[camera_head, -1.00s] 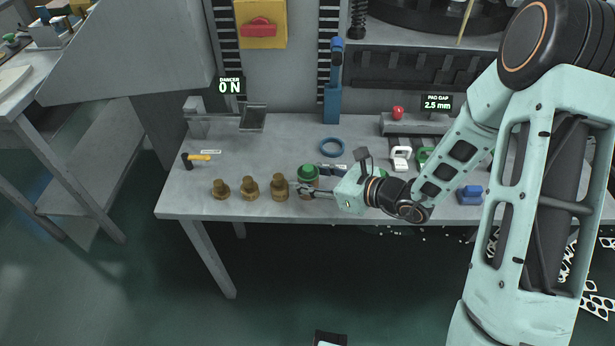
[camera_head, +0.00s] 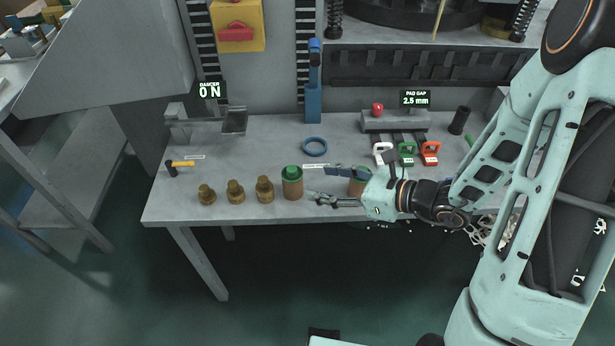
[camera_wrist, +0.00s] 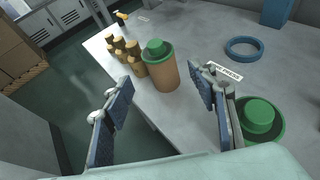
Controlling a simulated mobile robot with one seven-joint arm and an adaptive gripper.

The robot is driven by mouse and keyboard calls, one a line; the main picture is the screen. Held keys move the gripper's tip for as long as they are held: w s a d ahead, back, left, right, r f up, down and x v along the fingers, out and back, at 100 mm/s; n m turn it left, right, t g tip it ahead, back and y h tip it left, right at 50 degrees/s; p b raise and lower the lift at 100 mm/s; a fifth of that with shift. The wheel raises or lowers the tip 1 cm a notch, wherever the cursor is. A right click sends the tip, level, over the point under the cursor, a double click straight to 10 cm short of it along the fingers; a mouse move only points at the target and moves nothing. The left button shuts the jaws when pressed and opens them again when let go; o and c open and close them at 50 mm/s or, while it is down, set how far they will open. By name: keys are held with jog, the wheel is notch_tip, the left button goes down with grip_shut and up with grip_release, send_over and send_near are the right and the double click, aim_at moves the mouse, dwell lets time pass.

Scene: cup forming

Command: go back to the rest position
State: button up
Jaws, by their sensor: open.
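My gripper (camera_head: 319,186) is open and empty, low over the bench (camera_head: 255,150), its fingers pointing left. In the wrist view (camera_wrist: 162,95) the two blue-padded fingers stand wide apart. A brown cup with a green piece in its top (camera_head: 292,187) stands upright just left of the fingertips, apart from them; it also shows beyond the fingers in the wrist view (camera_wrist: 162,72). A second brown cup (camera_head: 357,187) stands behind my gripper, partly hidden; its green top shows beside the right finger in the wrist view (camera_wrist: 258,118).
Several brass stepped pieces (camera_head: 236,192) stand left of the cup. A blue ring (camera_head: 314,147) and a yellow-handled hammer (camera_head: 180,164) lie on the bench. White, green and red clamp-like pieces (camera_head: 407,150) sit at the right. Free room lies before the bench.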

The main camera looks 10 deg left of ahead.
jog(key=shift+v, duration=0.95)
